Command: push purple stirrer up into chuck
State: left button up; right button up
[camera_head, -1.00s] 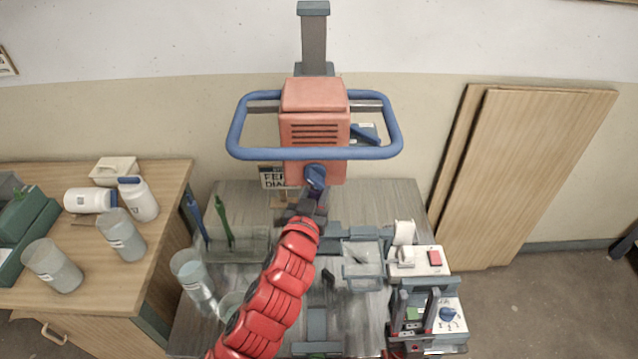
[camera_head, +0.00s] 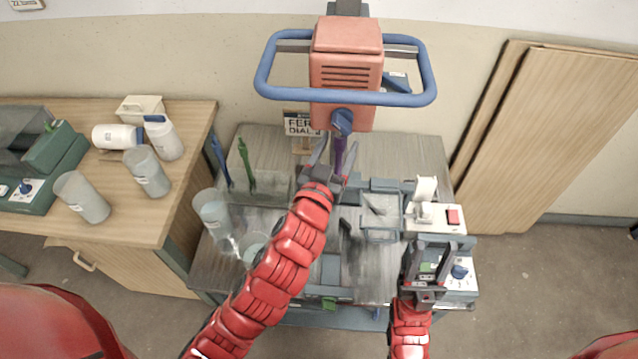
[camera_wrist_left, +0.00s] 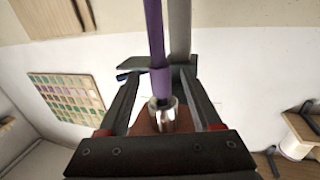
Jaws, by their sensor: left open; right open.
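The purple stirrer (camera_head: 339,152) hangs upright below the orange mixer head (camera_head: 345,68). In the left wrist view its purple shaft (camera_wrist_left: 154,35) runs to a thicker collar that meets the silver chuck (camera_wrist_left: 164,116). Its end appears to be at or in the chuck mouth; how deep I cannot tell. My left gripper (camera_head: 334,158) is open, its fingers spread on either side of the stirrer. It shows the same in the wrist view (camera_wrist_left: 160,78), with gaps beside the shaft. My right gripper (camera_head: 432,250) is open and empty by the control box. The stirrer's lower end is hidden.
A blue guard ring (camera_head: 266,70) surrounds the mixer head. Green and blue stirrers (camera_head: 246,165) stand in a rack at the left of the bench (camera_head: 400,160). Clear buckets (camera_head: 212,212) stand at its left edge. A switch box (camera_head: 440,216) is at the right. Wooden boards (camera_head: 545,130) lean on the wall.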

pick_arm(q)
jog(key=p+v, duration=0.9)
jog(key=v, duration=0.3)
jog(key=shift+s+r, duration=0.2)
jog(key=shift+s, duration=0.1)
jog(key=shift+a, duration=0.1)
